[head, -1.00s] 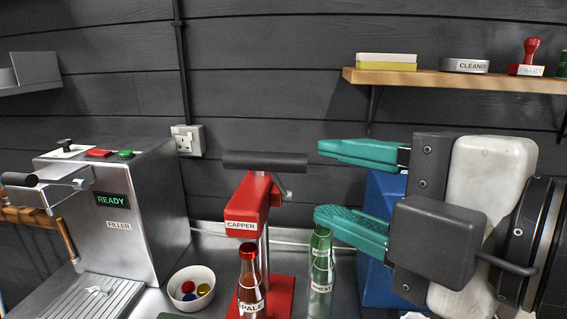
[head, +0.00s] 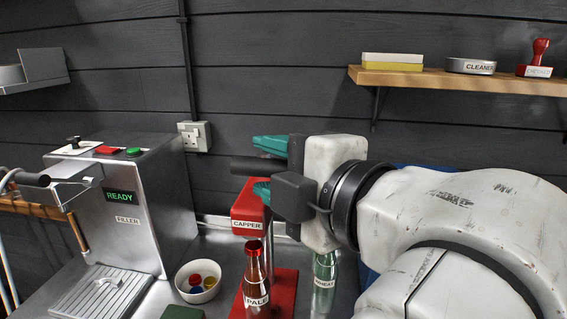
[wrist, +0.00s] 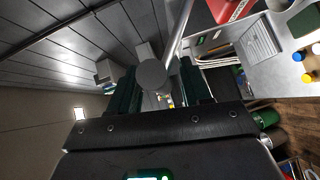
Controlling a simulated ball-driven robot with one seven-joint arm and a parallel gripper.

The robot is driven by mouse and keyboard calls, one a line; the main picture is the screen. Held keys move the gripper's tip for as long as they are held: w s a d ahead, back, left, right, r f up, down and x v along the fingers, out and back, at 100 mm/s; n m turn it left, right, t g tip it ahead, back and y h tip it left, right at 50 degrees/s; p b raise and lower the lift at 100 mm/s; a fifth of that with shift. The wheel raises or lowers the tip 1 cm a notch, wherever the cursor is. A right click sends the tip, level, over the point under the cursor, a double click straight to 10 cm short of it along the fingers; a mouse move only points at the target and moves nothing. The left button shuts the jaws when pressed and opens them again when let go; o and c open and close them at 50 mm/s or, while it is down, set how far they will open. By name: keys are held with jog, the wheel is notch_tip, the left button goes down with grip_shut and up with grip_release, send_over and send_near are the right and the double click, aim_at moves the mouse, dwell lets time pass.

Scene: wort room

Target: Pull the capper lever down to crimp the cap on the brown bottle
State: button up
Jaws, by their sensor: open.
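The red capper (head: 248,207) stands on its red base on the steel counter. Its dark lever handle (head: 240,165) lies level above the red head. The brown bottle (head: 257,272), labelled PALE, stands upright under the capper head; whether it touches is unclear. My gripper (head: 264,168) is open, coming from the right, one teal finger above the handle and one below it. In the wrist view, the handle's round end (wrist: 152,75) shows between the two dark-looking fingers (wrist: 158,92). Contact between fingers and handle cannot be told.
A green bottle (head: 325,268) stands right of the capper, partly hidden by my gripper. A white bowl of caps (head: 190,294) and the steel filler (head: 150,225), showing READY, are at left. A wooden shelf (head: 450,82) holds a cleaner tin (head: 470,67) and a red-handled stamp (head: 540,52).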

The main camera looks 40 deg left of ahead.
jog(key=shift+r, duration=0.15)
grip_shut()
jog(key=shift+d, duration=0.1)
dwell(0.4)
